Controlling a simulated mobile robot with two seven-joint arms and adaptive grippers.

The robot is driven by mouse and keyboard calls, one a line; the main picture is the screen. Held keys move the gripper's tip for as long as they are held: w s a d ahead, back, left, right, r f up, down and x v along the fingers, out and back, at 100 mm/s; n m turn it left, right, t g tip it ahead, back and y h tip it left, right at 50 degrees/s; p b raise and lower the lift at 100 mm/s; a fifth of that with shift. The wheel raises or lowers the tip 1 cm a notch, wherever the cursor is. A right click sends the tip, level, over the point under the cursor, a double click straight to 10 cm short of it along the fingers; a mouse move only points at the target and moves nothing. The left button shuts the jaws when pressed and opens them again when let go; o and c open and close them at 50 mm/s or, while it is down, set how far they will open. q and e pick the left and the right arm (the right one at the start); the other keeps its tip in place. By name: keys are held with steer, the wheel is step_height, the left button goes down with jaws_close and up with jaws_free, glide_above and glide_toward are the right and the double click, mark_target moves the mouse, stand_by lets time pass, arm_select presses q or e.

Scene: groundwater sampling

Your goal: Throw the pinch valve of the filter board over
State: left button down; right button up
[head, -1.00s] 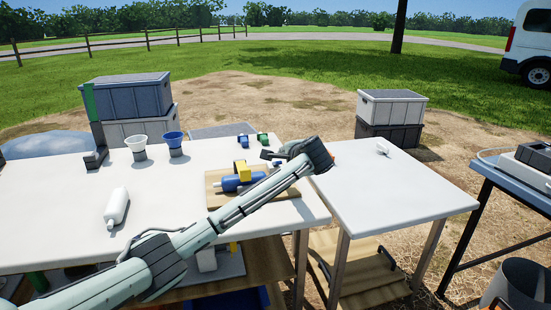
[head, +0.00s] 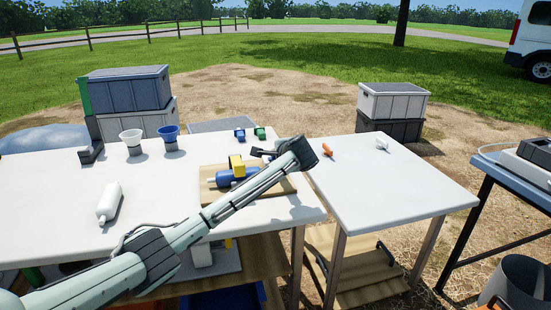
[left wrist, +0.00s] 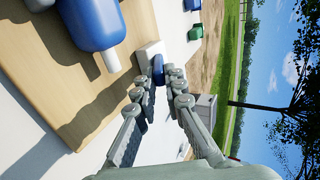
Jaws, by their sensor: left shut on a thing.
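The filter board (head: 283,187) is a wooden panel on the long white table, with a blue filter body (head: 224,181) and a yellow block (head: 237,166) on it. The board also fills the upper left of the left wrist view (left wrist: 75,75), with the blue body (left wrist: 90,22) near. My left gripper (head: 258,153) is at the board's far right. In the left wrist view its fingers (left wrist: 166,76) are closed around a small blue part, seemingly the pinch valve's lever (left wrist: 158,70), beside a white block (left wrist: 149,55). The fingers hide much of it. My right gripper is out of view.
A blue item (head: 239,134) and a green item (head: 260,133) stand behind the board.

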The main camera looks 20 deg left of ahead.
arm_select(q)
steer(key=shift+w+a+r+g+h, duration=0.35)
steer(key=shift+w+r+g, duration=0.15)
steer(key=shift+r, duration=0.2)
steer(key=shift+w+a+r+g+h, duration=0.4)
steer(key=shift+w+r, duration=0.2)
steer(key=shift+r, duration=0.1)
steer(key=shift+w+a+r, duration=0.15)
steer(key=shift+w+r, duration=0.1)
steer(key=c, duration=2.3)
jaws_free()
steer(key=shift+w+a+r+g+h, duration=0.2)
steer(key=shift+w+a+g+h, duration=0.1)
steer(key=shift+w+g, duration=0.15)
steer(key=shift+w+a+r+g+h, duration=0.15)
steer(key=shift+w+a+g, duration=0.15)
steer(key=shift+w+g, duration=0.1)
steer(key=shift+o, duration=0.2)
steer(key=shift+a+r, duration=0.15)
steer(key=o, duration=0.5)
steer(key=shift+w, duration=0.1)
steer(key=shift+o, duration=1.1)
steer(key=shift+f, duration=0.25)
steer(key=v, duration=1.2)
steer(key=shift+r, duration=0.15)
